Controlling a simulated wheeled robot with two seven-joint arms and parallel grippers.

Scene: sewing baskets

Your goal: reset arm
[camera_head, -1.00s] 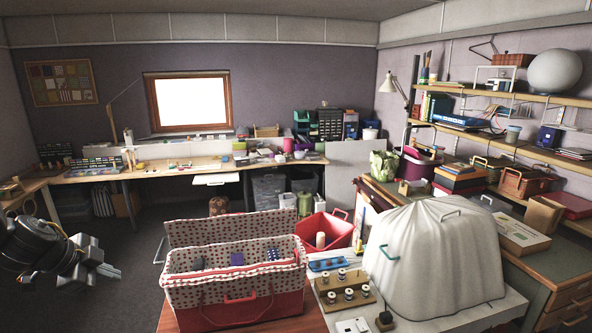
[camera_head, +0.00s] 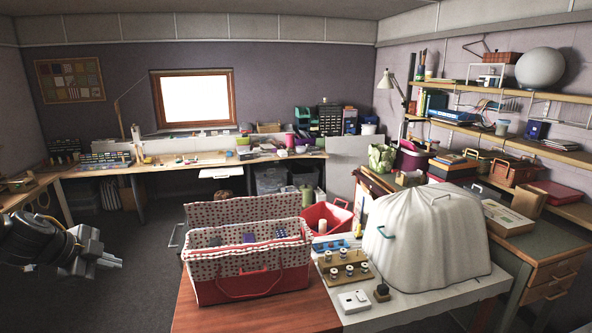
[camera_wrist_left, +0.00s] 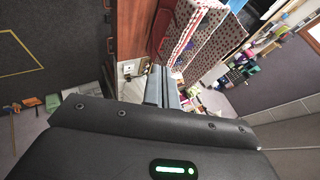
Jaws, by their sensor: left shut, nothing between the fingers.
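My left gripper (camera_head: 108,262) comes in from the left edge in the head view. It is shut and empty, held in the air over the dark floor, to the left of the wooden table (camera_head: 200,318). In the left wrist view its closed fingers (camera_wrist_left: 163,85) point toward the table side and the spotted basket. The sewing basket (camera_head: 250,285), red below with a white, red-dotted lining and its lid raised, stands on the table, apart from the gripper. A purple item (camera_head: 249,238) and other small things lie inside it. My right gripper is not in view.
A white draped cover (camera_head: 425,240) and a thread-spool rack (camera_head: 345,268) stand right of the basket. A red bin (camera_head: 328,216) is behind it. A long workbench (camera_head: 180,165) runs along the back wall. The dark floor (camera_head: 130,305) at left is clear.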

